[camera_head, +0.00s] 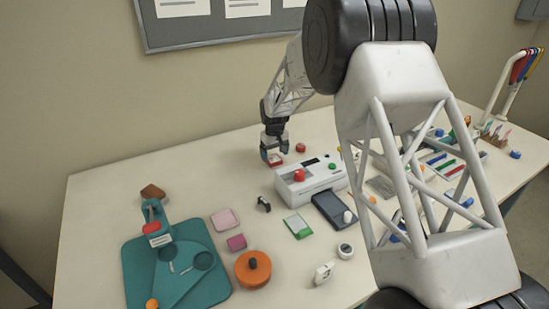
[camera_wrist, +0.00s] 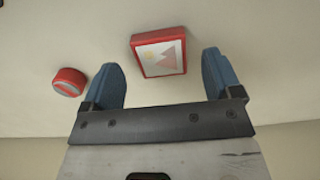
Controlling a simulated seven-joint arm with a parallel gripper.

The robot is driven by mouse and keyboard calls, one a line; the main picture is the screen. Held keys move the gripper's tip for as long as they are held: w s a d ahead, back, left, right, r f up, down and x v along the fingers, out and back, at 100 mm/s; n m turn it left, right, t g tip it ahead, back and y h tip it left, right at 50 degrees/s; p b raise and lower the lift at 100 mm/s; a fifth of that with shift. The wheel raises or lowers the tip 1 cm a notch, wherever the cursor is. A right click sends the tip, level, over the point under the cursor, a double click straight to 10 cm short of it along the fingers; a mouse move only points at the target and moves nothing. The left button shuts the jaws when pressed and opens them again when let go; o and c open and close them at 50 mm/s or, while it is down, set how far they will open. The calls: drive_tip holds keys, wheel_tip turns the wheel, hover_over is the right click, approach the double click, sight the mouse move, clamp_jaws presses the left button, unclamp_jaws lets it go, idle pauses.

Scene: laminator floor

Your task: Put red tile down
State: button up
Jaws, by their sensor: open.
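The red tile (camera_wrist: 160,52) has a red rim and a pale face with a pink mountain-like picture. In the wrist view it lies between and slightly beyond my gripper's two blue fingertips, with a gap on each side. My gripper (camera_wrist: 161,72) is open and holds nothing. In the head view my gripper (camera_head: 273,150) points down over the back of the table, and the red tile (camera_head: 275,161) shows just under it, partly hidden by the fingers.
A round red object (camera_wrist: 69,82) lies beside my left finger in the wrist view; it also shows in the head view (camera_head: 301,147). A white machine (camera_head: 310,182) with a red knob stands close in front. The table (camera_head: 190,170) is clear to the left.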

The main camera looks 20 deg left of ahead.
sight(275, 160)
wheel_tip(275, 160, up, 10)
drive_tip(key=shift+f, duration=0.25)
idle(0.5)
idle(0.5)
drive_tip(key=s+d+r+m, duration=0.1)
drive_tip(key=s+d+r, duration=0.55)
drive_tip(key=d, duration=0.35)
drive_tip(key=s+d+r+m+t, duration=0.1)
drive_tip(key=s+d+r+m, duration=0.1)
drive_tip(key=s+d+r, duration=0.65)
drive_tip(key=s+d+r+m, duration=0.1)
drive_tip(key=s+d+r, duration=0.3)
drive_tip(key=d, duration=0.7)
drive_tip(key=s+d+f+m, duration=0.1)
drive_tip(key=s+d, duration=0.4)
drive_tip(key=s, duration=0.6)
drive_tip(key=s+d+f+m+t, duration=0.1)
drive_tip(key=s+d+m, duration=0.1)
drive_tip(key=s+d, duration=0.4)
drive_tip(key=s+d+f+m, duration=0.2)
drive_tip(key=s+d, duration=0.3)
drive_tip(key=s, duration=1.1)
drive_tip(key=shift+d+t, duration=0.15)
drive_tip(key=shift+t, duration=0.15)
